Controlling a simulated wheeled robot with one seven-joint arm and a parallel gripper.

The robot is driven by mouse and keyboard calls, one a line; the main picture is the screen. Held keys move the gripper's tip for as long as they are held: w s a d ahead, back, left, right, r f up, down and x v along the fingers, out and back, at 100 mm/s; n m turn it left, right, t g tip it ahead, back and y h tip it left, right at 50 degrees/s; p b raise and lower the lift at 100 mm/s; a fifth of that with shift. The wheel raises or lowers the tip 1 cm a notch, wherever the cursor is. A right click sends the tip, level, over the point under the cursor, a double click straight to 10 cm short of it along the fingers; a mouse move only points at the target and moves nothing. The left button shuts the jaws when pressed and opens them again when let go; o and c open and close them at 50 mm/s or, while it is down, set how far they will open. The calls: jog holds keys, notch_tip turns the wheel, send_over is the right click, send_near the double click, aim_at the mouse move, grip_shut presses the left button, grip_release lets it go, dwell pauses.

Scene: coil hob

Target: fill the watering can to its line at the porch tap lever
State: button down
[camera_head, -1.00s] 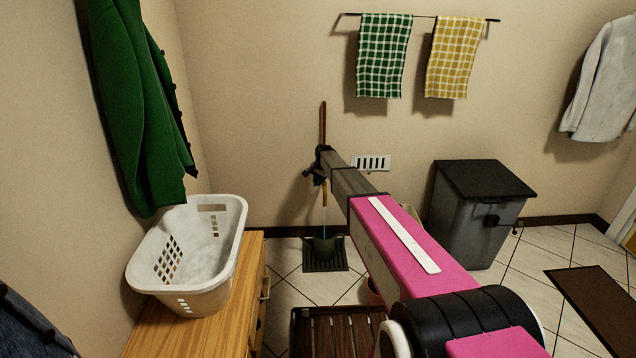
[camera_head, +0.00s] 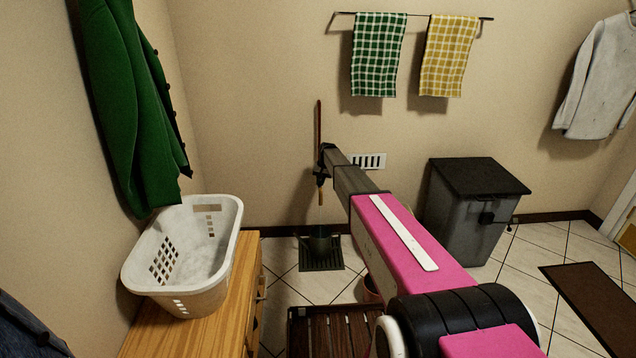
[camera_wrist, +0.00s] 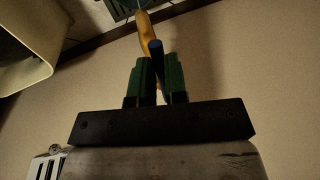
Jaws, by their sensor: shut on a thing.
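The porch tap's brass spout (camera_head: 321,196) points down below a copper pipe on the wall; it looks yellow in the wrist view (camera_wrist: 147,24). A lever with a dark blue end (camera_wrist: 156,50) shows between the green fingers of my gripper (camera_wrist: 156,80), which is shut on it. In the head view my gripper (camera_head: 322,166) is small and dark at the tap. A faint, thin stream of water falls from the spout into the dark green watering can (camera_head: 320,244), upright beneath it. The can's line and water level are too small to make out.
The can stands on a dark floor grate (camera_head: 322,265). A white laundry basket (camera_head: 200,285) sits on a wooden cabinet (camera_head: 225,325) at left. A slatted wooden seat (camera_head: 330,335) is in front. A grey bin (camera_head: 465,220) stands at right.

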jog(key=shift+d+n, duration=0.3)
jog(key=shift+n, duration=0.2)
jog(key=c, duration=1.1)
grip_release()
jog(key=shift+c, duration=0.2)
notch_tip(320, 180, up, 11)
jog(key=d, duration=0.2)
jog(key=shift+f, duration=0.2)
jog(key=shift+d, duration=0.1)
